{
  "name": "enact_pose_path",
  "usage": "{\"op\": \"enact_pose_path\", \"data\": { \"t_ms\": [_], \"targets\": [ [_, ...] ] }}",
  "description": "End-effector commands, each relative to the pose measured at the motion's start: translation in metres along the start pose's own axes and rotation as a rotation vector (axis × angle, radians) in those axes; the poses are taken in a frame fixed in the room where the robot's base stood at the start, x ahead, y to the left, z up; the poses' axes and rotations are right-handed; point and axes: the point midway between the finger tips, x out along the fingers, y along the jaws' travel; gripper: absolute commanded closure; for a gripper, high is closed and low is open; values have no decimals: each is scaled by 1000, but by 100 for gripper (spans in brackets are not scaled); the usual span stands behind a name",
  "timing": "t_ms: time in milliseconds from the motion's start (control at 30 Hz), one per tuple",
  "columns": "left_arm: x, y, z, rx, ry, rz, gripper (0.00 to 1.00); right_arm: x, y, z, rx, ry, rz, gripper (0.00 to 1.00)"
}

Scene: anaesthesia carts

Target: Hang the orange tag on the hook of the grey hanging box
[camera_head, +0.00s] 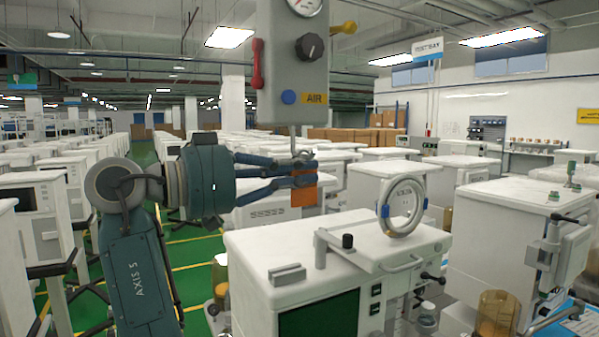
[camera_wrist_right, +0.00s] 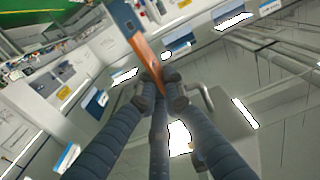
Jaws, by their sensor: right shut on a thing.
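The grey hanging box (camera_head: 292,70) hangs at the top middle of the head view, with a gauge, a dark knob and an "AIR" label. A thin metal hook stem (camera_head: 292,131) runs down from its underside; its lower end is hard to make out at my fingertips. My right gripper (camera_head: 303,168) is below the box, its dark fingers shut on the orange tag (camera_head: 304,196), which hangs down from them. In the right wrist view the tag (camera_wrist_right: 150,62) sticks out beyond the fingertips (camera_wrist_right: 160,95), with a blue part at its far end. Whether tag and hook touch cannot be told.
A white anaesthesia cart (camera_head: 345,252) stands below and right of the gripper, with a grey ring (camera_head: 402,207) upright on top. A red handle (camera_head: 257,64) sticks out at the box's left side. Rows of white carts fill the hall; green floor shows at left.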

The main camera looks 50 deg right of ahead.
Motion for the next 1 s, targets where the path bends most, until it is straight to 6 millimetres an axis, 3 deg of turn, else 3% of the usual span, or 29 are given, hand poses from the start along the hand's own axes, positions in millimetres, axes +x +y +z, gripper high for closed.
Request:
{"op": "enact_pose_path", "data": {
  "t_ms": [33,100,133,567,733,1000],
  "targets": [
    [0,0,1,0,-1,0,60,0,0,0,1,0,0,86],
    [0,1,3,0,-3,1,60,0,0,0,1,0,1,72],
    [0,1,4,0,-5,1,60,0,1,0,1,0,1,70],
    [0,-2,5,0,-6,-2,60,-2,0,-1,2,1,0,70],
    [0,-1,5,0,-6,-1,60,-23,0,-1,1,2,-1,70],
    [0,0,4,0,-5,0,60,-81,0,-1,1,2,-1,70]
  ]
}}
